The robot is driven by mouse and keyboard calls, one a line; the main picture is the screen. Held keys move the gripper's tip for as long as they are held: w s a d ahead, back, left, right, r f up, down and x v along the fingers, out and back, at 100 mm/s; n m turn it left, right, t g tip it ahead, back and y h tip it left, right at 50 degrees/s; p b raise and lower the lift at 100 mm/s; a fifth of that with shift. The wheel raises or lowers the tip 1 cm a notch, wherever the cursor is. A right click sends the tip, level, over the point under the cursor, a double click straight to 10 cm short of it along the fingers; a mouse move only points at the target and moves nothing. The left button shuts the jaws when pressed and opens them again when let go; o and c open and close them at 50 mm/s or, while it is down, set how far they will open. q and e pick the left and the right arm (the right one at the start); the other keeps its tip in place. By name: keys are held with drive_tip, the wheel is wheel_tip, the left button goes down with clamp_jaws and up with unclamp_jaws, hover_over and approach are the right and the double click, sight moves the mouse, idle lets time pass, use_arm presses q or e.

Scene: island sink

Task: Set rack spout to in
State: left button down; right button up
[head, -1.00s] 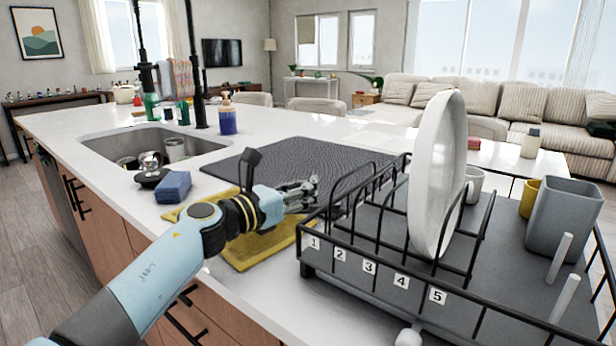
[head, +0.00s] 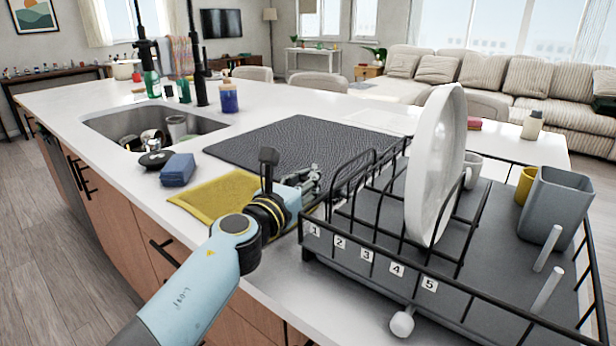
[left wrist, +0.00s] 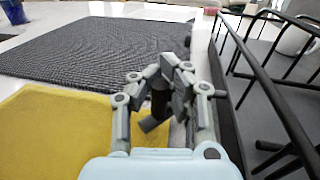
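The black wire dish rack (head: 345,262) stands on the counter at the right, with slots numbered along its front. My left gripper (head: 306,182) is beside the rack's left end, low over the counter. My right gripper is not in view.
A white plate (head: 436,165) stands in the rack, with a grey cup (head: 556,208) at its right. A white knob (head: 402,323) is at the rack's front. A yellow cloth (head: 215,197), blue sponge (head: 177,170) and dark mat (head: 295,142) lie left of the rack.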

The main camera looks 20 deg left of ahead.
use_arm(q)
drive_tip(key=shift+a, duration=0.1)
drive_tip(key=c, duration=1.2)
unclamp_jaws()
drive_tip(key=shift+s+a, duration=0.1)
drive_tip(key=shift+a, duration=0.1)
drive_tip(key=shift+c, duration=0.2)
drive_tip(key=shift+d, duration=0.15)
drive_tip(key=s, duration=0.4)
drive_tip(key=s+a, duration=0.1)
drive_tip(key=s, duration=0.7)
drive_tip(key=shift+a, duration=0.4)
drive_tip(key=shift+w, duration=0.1)
